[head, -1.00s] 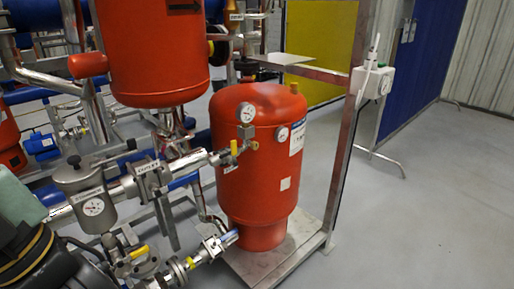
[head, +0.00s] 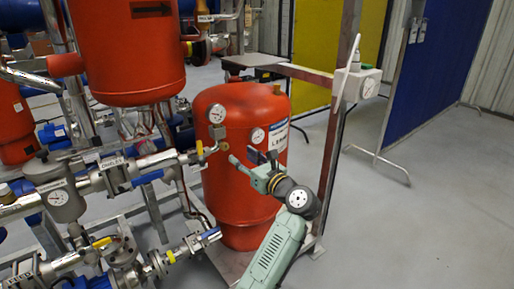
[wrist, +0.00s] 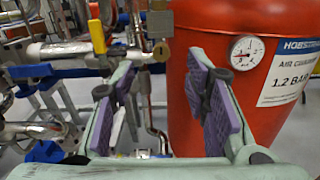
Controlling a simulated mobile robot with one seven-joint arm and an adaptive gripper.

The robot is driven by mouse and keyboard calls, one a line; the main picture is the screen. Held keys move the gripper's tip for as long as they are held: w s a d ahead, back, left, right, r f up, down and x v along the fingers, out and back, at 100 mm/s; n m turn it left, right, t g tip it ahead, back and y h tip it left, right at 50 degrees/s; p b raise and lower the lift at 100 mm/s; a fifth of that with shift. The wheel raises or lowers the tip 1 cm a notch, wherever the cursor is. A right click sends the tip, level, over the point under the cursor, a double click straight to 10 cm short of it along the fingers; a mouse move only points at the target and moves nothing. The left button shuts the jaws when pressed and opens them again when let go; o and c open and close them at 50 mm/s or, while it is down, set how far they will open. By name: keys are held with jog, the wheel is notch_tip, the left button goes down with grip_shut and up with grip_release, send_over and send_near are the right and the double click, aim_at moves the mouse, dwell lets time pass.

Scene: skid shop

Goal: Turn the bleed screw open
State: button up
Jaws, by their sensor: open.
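The red pressure vessel (head: 240,205) stands upright on a low plate. A pipe with a small brass fitting (head: 211,149) ends beside its left shoulder. This brass fitting also shows in the wrist view (wrist: 161,51), beyond and slightly above the gap between my fingers. I cannot tell for sure which part is the bleed screw. My gripper (head: 252,160) is in front of the vessel, to the right of the fitting and apart from it. In the wrist view my gripper (wrist: 166,98) is open and empty, with purple pads facing each other.
A round gauge (head: 217,113) sits above the fitting and another gauge (wrist: 247,52) is on the vessel's face. Pipes and a grey pot with a gauge (head: 58,197) crowd the left. A metal frame post (head: 333,150) stands at right.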

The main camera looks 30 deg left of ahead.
aim_at(226, 148)
jog(key=shift+m, duration=0.5)
jog(key=p+x, duration=0.1)
jog(key=x, duration=0.2)
jog(key=f+x, duration=0.1)
jog(key=x, duration=0.3)
jog(key=p+x, duration=0.1)
jog(key=x, duration=0.2)
jog(key=shift+w+a+f+p, duration=0.1)
jog(key=shift+a+f+p, duration=0.05)
jog(key=shift+f+p, duration=0.15)
jog(key=shift+g, duration=0.4)
grip_shut()
